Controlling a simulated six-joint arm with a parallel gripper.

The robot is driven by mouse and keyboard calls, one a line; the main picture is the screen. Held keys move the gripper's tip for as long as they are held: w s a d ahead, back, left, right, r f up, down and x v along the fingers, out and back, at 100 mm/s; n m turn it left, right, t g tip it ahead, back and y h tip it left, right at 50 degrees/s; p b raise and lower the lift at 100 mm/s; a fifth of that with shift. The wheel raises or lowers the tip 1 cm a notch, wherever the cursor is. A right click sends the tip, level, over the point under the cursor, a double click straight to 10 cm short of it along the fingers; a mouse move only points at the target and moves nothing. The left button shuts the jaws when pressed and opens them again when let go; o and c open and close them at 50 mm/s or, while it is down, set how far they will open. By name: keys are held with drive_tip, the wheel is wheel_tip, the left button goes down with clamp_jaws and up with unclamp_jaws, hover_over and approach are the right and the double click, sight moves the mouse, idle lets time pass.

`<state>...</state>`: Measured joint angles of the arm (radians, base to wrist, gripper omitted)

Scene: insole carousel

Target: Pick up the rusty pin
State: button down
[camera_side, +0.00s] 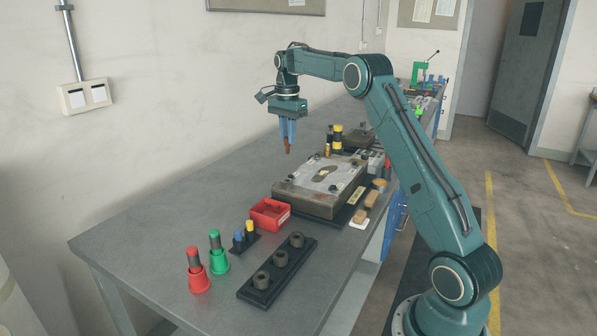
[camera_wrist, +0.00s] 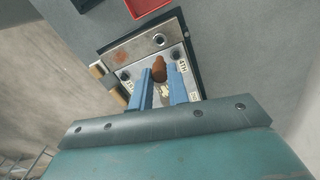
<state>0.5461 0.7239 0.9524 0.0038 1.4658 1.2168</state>
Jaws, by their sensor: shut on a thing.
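The rusty pin (camera_side: 287,146) is a short brown-orange piece held upright between the fingertips of my gripper (camera_side: 288,134). My gripper is in the air above the bench, with the pin well clear of every surface. In the wrist view the pin (camera_wrist: 159,69) shows between the ends of the two blue fingers of my gripper (camera_wrist: 160,78). Its upper part is hidden between the fingers.
A grey metal fixture plate (camera_side: 300,179) lies on the bench below and right of my gripper. A red bin (camera_side: 270,214), red cup (camera_side: 199,281), green cup (camera_side: 219,262) and black rack (camera_side: 263,295) stand nearer. The bench's left side is clear.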

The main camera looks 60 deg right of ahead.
drive_tip(key=shift+r, duration=4.25)
